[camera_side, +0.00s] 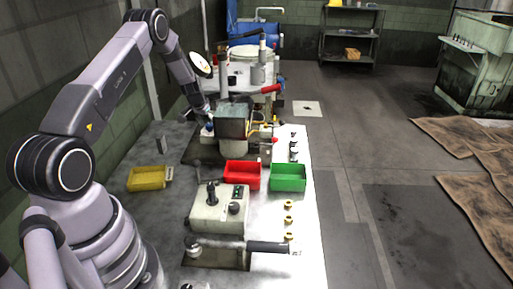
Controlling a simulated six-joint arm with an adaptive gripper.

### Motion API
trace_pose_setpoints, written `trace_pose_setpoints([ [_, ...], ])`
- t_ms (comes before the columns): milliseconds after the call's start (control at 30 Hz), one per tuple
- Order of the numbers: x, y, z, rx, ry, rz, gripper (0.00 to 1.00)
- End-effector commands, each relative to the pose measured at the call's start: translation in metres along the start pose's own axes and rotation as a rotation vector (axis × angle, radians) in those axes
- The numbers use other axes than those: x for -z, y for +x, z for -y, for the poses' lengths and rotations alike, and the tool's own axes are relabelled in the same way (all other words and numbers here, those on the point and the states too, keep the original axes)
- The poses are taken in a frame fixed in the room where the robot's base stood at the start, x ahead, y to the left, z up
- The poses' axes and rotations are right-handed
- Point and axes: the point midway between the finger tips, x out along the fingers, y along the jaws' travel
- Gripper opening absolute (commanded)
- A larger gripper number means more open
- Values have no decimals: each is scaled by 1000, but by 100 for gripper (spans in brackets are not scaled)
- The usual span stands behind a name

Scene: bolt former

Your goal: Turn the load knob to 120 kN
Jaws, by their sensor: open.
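A pale control box (205,216) stands on the bench, with a dark upright lever (212,192) and a round black knob (234,208) on its top. Small green parts (239,191) sit at its back right. I cannot tell which control is the load knob, and no 120 kN marking is readable. My gripper (207,126) is at the far end of my arm, low beside the grey machine block (234,120), well behind and apart from the control box. It is open; its fingertips are small and partly hidden.
Yellow (147,179), red (242,176) and green (288,178) bins stand on the bench (290,220). Several brass pieces (289,206) lie at the right edge. A black-handled lever (265,247) lies in front of the control box. A round gauge (201,64) is near my forearm.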

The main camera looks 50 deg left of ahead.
Motion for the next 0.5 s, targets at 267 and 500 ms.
trace_pose_setpoints([
  [267, 0, 0, 0, 0, 0, 0, 37],
  [500, 0, 0, 0, 0, 0, 0, 6],
])
